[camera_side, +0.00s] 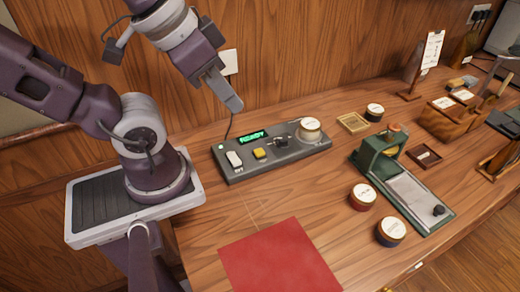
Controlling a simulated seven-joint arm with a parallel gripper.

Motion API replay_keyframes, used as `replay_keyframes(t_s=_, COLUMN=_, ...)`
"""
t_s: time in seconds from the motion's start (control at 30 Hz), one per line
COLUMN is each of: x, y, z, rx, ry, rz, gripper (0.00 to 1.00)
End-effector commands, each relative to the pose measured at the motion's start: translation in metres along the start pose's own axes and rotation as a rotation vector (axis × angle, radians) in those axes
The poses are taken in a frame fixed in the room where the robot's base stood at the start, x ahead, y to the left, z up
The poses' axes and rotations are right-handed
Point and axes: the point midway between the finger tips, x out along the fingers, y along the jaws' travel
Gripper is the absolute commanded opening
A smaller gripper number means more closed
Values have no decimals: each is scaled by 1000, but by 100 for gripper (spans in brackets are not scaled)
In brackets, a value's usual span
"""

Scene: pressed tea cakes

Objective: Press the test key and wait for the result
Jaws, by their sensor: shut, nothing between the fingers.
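A grey tester box (285,160) lies on the wooden table near my arm's base. Its green display (253,137) is lit and seems to read READY, with a small green light at the left. A white key (234,159), a yellow key (259,153) and a black knob (281,142) sit on its top. I cannot read which one is the test key. A round tin (310,127) with a pale lid stands on the box's right end. My gripper (233,106) is shut and empty, above and behind the box's left part, apart from the keys.
A red mat (280,262) lies in front. A green press-like device (382,152) with a pale bed stands right, beside a red tin (362,196) and a blue tin (391,231). Wooden holders (450,122) stand farther right. The table between mat and box is clear.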

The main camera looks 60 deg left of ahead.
Motion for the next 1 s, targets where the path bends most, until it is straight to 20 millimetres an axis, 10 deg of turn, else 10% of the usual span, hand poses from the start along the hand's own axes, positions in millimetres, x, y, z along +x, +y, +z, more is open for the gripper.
replay_keyframes(t_s=1.0, x=9, y=-3, z=-2, rx=-55, ry=-84, rz=4, gripper=0)
